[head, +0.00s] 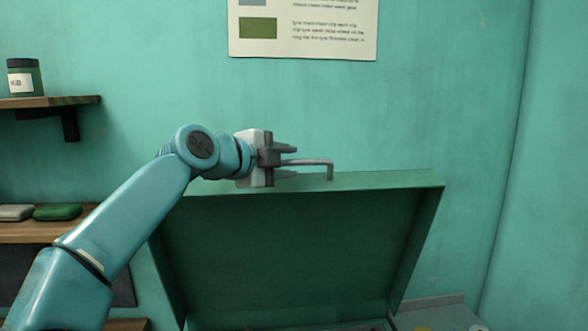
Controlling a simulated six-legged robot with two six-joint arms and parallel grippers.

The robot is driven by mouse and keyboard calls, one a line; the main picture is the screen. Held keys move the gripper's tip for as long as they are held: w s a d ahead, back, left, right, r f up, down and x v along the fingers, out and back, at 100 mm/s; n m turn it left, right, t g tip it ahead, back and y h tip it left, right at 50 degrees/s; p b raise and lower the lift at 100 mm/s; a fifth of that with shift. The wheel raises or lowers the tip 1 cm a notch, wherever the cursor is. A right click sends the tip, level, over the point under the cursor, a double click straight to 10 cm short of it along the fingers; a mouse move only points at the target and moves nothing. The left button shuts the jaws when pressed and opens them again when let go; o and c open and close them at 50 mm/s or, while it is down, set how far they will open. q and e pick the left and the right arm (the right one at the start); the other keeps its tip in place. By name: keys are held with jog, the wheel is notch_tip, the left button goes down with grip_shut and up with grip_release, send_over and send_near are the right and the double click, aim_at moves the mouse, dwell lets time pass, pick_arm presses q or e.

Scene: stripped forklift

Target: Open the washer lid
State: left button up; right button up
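The washer lid (300,245) is a dark green panel with side flanges, standing raised and tilted, with its inner face toward me. A thin grey bent handle (320,162) rises from its top edge and runs left. My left gripper (290,162) is at the handle's left part, above the lid's top edge. Its two fingers are apart, one above and one below the handle bar, with gaps visible. The handle's left end is hidden at the gripper. My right gripper is not in view.
A teal wall with a printed poster (303,28) stands behind the lid. At the left, an upper shelf (50,102) holds a green jar (24,77). The wall area right of the lid is clear.

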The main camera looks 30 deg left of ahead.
pick_arm(q)
jog(key=b+v, duration=0.3)
jog(key=v, duration=1)
jog(key=shift+s, duration=0.2)
jog(key=shift+w+r, duration=0.1)
jog(key=shift+r, duration=0.05)
jog(key=shift+d, duration=0.1)
